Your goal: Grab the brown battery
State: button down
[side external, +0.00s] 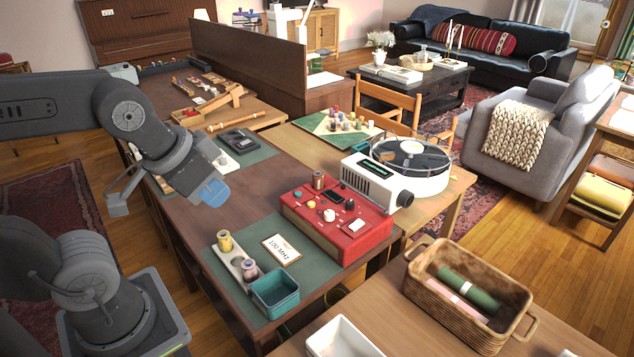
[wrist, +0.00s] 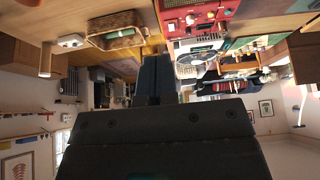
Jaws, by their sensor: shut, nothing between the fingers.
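A small brown cylinder (side external: 318,180), which may be the brown battery, stands upright at the back left of the red box (side external: 345,240) on the table. A second, pinkish-brown cylinder (side external: 249,270) stands on a pale strip by the teal bin; I cannot tell which of the two is the battery. My gripper (side external: 213,192), with blue fingers, is shut and empty above the table, left of the red box and apart from both cylinders. Its fingers also show in the wrist view (wrist: 156,75). The wrist view shows the red box upside down at the top, with no clear battery.
A yellow cylinder (side external: 225,241), a teal bin (side external: 276,292) and a "100 MHz" card (side external: 281,250) lie near the front edge. A white round-topped device (side external: 410,165) stands right of the red box. A wicker basket (side external: 425,283) is front right. Bare table lies below my gripper.

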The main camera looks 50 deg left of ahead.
jog(key=c, duration=1.9)
grip_release()
jog(key=o, duration=1.2)
jog(key=w+a+r+m+g, duration=0.25)
jog(key=w+r+m, duration=0.3)
jog(key=w, duration=0.75)
jog(key=m+g, duration=0.3)
jog(key=m, duration=1)
send_over(318, 173)
notch_tip(318, 173, down, 17)
notch_tip(318, 173, down, 14)
jog(key=shift+r, duration=0.1)
